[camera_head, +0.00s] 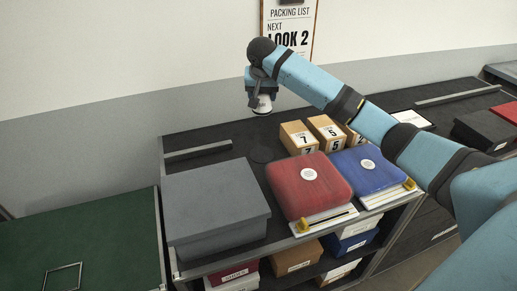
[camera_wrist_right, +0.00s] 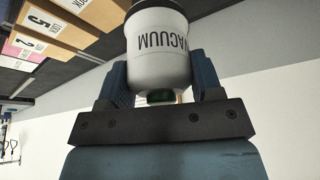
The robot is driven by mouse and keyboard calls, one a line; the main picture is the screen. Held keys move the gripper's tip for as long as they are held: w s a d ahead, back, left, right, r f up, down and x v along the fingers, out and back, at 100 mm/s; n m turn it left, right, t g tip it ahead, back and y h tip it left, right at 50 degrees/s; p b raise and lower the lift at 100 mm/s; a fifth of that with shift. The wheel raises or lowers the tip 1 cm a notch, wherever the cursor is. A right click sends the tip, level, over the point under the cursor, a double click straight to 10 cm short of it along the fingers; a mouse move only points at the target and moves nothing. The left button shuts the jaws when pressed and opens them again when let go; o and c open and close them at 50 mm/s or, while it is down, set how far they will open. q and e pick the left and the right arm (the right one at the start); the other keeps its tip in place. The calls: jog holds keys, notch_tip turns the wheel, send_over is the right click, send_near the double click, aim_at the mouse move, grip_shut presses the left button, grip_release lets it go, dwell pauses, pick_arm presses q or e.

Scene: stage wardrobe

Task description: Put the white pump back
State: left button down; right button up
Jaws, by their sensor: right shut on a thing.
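The white pump (camera_wrist_right: 160,45), marked VACUUM, is between the two fingers of my right gripper (camera_wrist_right: 160,80) in the right wrist view. The fingers press on its sides. In the head view the pump (camera_head: 262,104) hangs below my right gripper (camera_head: 261,90), over the back part of the dark counter (camera_head: 225,140) near the wall. It looks clear of the counter top, though the exact height is hard to judge. My left gripper is not in view.
A large grey box (camera_head: 215,195), a red case (camera_head: 308,185) and a blue case (camera_head: 368,170) stand at the front. Numbered boxes (camera_head: 298,138) stand behind them. A low rail (camera_head: 198,151) lies at left. Bare counter shows behind the grey box.

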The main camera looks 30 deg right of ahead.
jog(key=shift+f, duration=9.15)
jog(key=o, duration=1.2)
jog(key=shift+f, duration=0.1)
jog(key=shift+b, duration=0.3)
jog(key=shift+s+r, duration=0.1)
jog(key=shift+r, duration=0.35)
jog(key=v, duration=1.1)
jog(key=shift+r+p, duration=0.2)
jog(key=shift+p, duration=0.2)
